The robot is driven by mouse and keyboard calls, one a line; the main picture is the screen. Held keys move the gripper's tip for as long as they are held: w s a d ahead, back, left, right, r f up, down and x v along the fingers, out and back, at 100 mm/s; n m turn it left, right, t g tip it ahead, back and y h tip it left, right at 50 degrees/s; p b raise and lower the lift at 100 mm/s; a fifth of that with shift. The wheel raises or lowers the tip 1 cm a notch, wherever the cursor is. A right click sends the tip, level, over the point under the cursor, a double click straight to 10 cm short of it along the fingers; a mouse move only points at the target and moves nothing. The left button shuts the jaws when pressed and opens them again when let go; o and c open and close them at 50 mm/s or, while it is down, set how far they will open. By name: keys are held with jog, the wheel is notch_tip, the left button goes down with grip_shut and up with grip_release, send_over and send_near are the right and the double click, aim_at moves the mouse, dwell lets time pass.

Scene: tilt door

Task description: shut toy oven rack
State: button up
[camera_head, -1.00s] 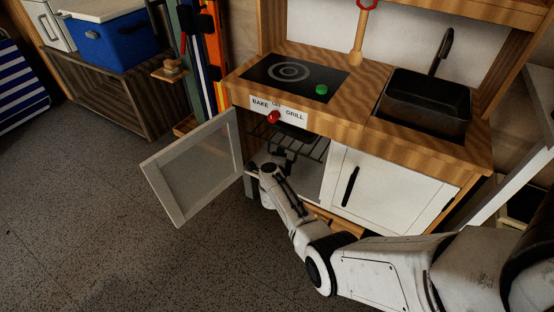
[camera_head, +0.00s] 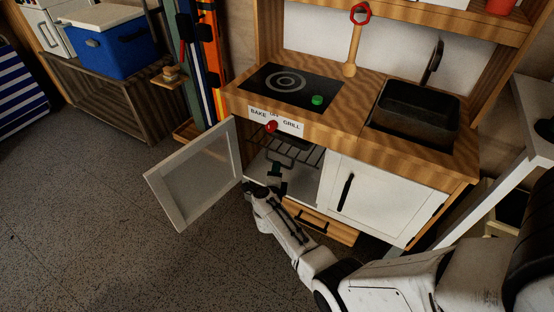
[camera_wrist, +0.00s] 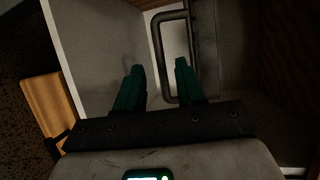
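The toy oven (camera_head: 300,193) stands below the stove top, with its white-framed glass door (camera_head: 166,204) swung open to the left. My gripper (camera_head: 275,178) is at the oven opening, below the rack's front. In the wrist view its two green fingers (camera_wrist: 160,82) are apart with nothing held between them. A dark rounded bar loop (camera_wrist: 158,50) shows beyond the fingertips; I cannot tell whether it is part of the rack.
A white cupboard door (camera_head: 375,198) with a black handle is closed right of the oven. A wooden drawer (camera_head: 322,226) sticks out low, near my arm. The red knob (camera_head: 271,127) is above the opening. Open floor (camera_head: 90,230) lies to the left.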

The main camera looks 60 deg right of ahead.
jog(key=shift+p+v, duration=0.65)
jog(key=shift+v, duration=1.25)
